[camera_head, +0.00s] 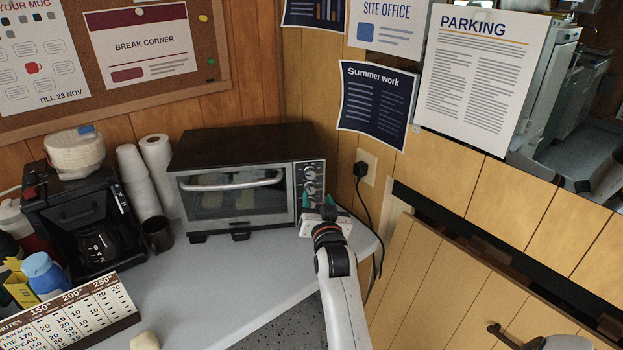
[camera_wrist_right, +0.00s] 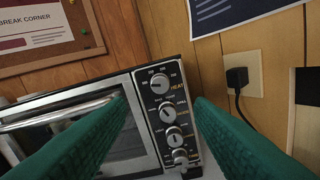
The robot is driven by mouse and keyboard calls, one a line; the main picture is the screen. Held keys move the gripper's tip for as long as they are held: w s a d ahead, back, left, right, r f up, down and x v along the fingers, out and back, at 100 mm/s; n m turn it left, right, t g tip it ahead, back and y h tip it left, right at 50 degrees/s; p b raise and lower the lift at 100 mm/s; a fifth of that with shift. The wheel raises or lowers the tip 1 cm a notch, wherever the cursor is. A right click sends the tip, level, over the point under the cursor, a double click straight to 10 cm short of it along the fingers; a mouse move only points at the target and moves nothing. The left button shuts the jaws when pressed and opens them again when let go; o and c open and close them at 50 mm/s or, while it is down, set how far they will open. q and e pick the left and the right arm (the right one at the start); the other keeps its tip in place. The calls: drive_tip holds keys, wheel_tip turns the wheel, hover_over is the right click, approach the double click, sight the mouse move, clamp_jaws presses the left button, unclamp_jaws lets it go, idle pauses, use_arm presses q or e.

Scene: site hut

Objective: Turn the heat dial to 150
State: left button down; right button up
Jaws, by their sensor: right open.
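The toaster oven (camera_head: 240,136) stands at the back of the grey counter, black on top with a steel front and a shut glass door. Its control panel has a column of several round dials at the right. The heat dial (camera_wrist_right: 159,81) is the top one, with "HEAT" printed beside it; it also shows in the head view (camera_head: 309,169). Its pointer setting is too small to read. My right gripper (camera_head: 320,205) is open in front of the panel's lower part. In the wrist view its green fingers (camera_wrist_right: 160,104) lie either side of the dial column, apparently touching nothing. My left gripper is out of view.
A brown mug (camera_head: 158,236), cup stacks (camera_head: 157,170) and a black coffee maker (camera_head: 80,215) stand left of the oven. A time chart (camera_head: 68,318) stands front left. A plug with a hanging cord (camera_head: 361,170) is right of the oven. The counter before the oven is clear.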

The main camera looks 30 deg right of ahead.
sight(310, 176)
drive_tip(key=x, duration=1)
drive_tip(key=shift+w+d+f, duration=0.1)
drive_tip(key=shift+w+d, duration=0.05)
drive_tip(key=shift+w, duration=0.2)
drive_tip(key=c, duration=1)
drive_tip(key=m+p, duration=0.1)
drive_tip(key=m, duration=0.3)
drive_tip(key=shift+m+p, duration=0.3)
drive_tip(key=m+p, duration=0.1)
drive_tip(key=m, duration=0.4)
